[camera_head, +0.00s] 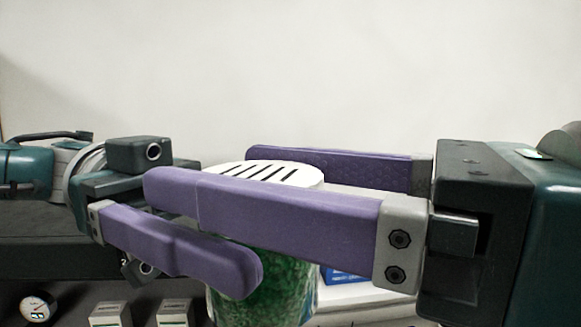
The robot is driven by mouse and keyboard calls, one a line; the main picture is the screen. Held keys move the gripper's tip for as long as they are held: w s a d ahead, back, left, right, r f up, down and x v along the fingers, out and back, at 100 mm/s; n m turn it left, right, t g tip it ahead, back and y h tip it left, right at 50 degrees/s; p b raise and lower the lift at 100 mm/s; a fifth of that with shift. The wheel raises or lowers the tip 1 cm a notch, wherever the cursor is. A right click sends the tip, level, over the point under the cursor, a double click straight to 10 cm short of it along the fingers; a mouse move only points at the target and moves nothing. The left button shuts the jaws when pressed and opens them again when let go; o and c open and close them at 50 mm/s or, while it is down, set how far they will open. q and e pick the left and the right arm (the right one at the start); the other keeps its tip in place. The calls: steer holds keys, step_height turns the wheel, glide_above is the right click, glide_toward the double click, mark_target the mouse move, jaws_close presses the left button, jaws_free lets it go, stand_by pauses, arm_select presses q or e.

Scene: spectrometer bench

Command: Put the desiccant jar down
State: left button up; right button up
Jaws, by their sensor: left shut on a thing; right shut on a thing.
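The desiccant jar (272,274) has a white slotted lid (265,172) and clear walls over green granules. It is upright between both grippers in the head view. My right gripper (207,170) comes in from the right, its long purple fingers shut on the jar along the near and far sides just below the lid. My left gripper (252,262) comes in from the left and is also shut on the jar, its near finger lower across the front. Its far finger is mostly hidden. The jar's base is cut off by the frame's bottom edge.
A round gauge (38,308) and two small white-topped boxes (110,313) (175,312) stand at the lower left. A blue item (343,277) and a white surface (355,296) show behind the jar. The pale wall behind is bare.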

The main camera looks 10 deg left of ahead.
arm_select(q)
steer(key=shift+s, duration=0.1)
arm_select(e)
steer(key=shift+w+d, duration=0.1)
steer(key=c, duration=0.4)
arm_select(q)
steer(key=o, duration=1.4)
arm_select(e)
steer(key=shift+c, duration=0.6)
